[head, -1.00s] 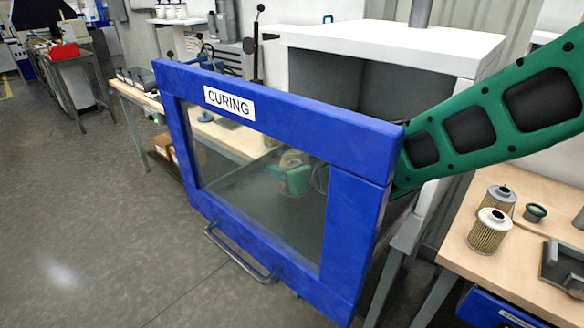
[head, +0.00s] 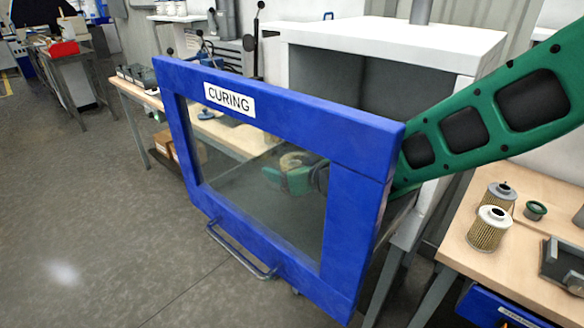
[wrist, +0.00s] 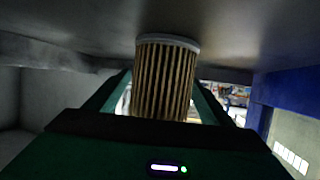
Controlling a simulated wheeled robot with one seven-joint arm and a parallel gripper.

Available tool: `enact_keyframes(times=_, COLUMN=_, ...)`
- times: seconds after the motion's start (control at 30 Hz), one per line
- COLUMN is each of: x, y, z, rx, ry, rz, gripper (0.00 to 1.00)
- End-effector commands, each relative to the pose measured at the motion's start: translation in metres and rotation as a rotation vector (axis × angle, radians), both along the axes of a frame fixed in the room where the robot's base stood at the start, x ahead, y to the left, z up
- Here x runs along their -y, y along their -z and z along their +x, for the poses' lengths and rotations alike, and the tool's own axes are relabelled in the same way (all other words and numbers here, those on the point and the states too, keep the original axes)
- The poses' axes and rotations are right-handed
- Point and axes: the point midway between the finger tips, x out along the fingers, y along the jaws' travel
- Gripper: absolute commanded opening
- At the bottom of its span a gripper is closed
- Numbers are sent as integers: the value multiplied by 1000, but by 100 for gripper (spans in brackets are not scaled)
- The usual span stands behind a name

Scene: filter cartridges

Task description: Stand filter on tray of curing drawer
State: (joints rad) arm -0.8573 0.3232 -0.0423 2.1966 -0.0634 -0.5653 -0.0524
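The filter (wrist: 165,82) is a pleated tan cylinder with a pale end cap. In the wrist view it stands between the green fingers of my gripper (wrist: 160,100), which is shut on it. Its capped end is at or very near a grey surface (wrist: 230,40); whether they touch I cannot tell. The curing drawer (head: 268,120) is pulled out, with a blue windowed front labelled CURING. In the head view my gripper (head: 288,180) shows blurred through the window, inside the drawer, with a tan round shape beside it. The tray is mostly hidden behind the front.
The white cabinet (head: 390,40) stands behind the drawer. On the wooden bench (head: 470,240) at right are two other filters (head: 489,228), a small green-rimmed part (head: 535,210) and a grey fixture (head: 563,262). Another bench (head: 130,92) stands behind at left. The floor at left is clear.

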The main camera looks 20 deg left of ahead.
Motion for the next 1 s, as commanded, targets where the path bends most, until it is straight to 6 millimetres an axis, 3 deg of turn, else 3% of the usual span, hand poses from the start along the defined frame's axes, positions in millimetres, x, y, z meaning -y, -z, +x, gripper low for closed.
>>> enact_keyframes(times=0.37, x=6, y=-3, z=-5, rx=-1, ry=0, rz=1, gripper=75)
enact_keyframes(times=0.8, x=58, y=-30, z=-47, rx=1, ry=1, rz=1, gripper=75)
enact_keyframes(times=1.0, x=72, y=-38, z=-60, rx=1, ry=0, rz=1, gripper=75)
